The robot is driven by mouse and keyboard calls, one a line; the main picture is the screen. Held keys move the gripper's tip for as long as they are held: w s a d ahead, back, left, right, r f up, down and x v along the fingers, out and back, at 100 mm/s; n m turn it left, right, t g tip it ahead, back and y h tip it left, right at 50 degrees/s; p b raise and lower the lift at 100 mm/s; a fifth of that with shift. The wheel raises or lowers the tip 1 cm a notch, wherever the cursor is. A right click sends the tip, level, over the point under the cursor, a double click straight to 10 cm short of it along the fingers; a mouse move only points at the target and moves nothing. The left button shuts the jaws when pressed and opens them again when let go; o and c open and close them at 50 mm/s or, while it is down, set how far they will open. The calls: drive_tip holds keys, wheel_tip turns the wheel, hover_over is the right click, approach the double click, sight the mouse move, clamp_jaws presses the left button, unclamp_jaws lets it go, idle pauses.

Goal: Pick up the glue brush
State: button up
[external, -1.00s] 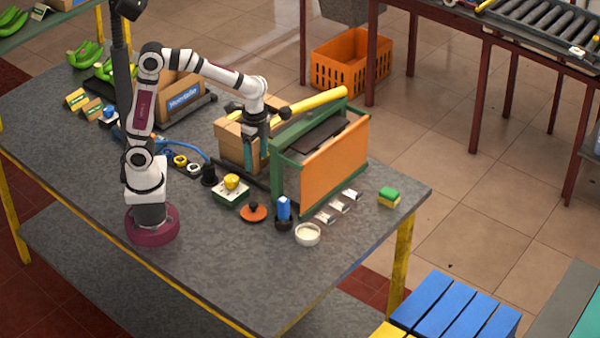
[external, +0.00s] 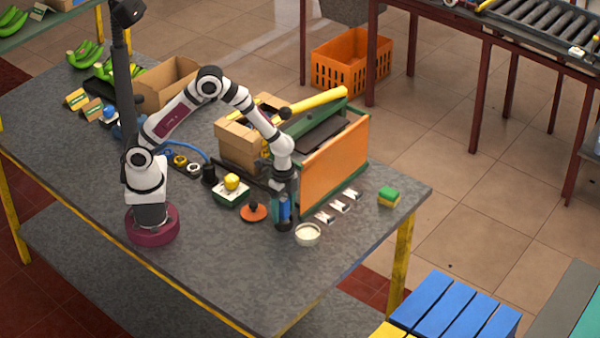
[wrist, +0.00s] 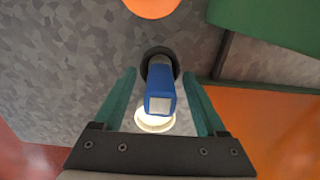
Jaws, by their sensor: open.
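The glue brush (wrist: 160,90) has a blue handle with a pale square end and stands upright in a round black holder (wrist: 159,56). My gripper (wrist: 159,77) is open, with its teal fingers on the left and right of the blue handle and a gap on each side in the wrist view. In the external view my gripper (external: 283,213) points straight down over the brush, which it largely hides.
A white bowl (external: 307,235) stands close by, and an orange-red disc with a black knob (external: 254,211) is to the left. The green frame with an orange panel (external: 334,166) stands close to the right. The front of the table is clear.

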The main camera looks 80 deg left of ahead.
sight(283, 200)
clamp_jaws()
idle(0.3)
wheel_tip(283, 200, up, 4)
drive_tip(key=shift+d+r, duration=0.15)
drive_tip(key=shift+r, duration=0.05)
drive_tip(key=s+d+r, duration=0.6)
drive_tip(key=d, duration=0.3)
drive_tip(key=shift+s+d+r, duration=0.2)
drive_tip(key=shift+s+r, duration=0.05)
drive_tip(key=shift+s, duration=0.05)
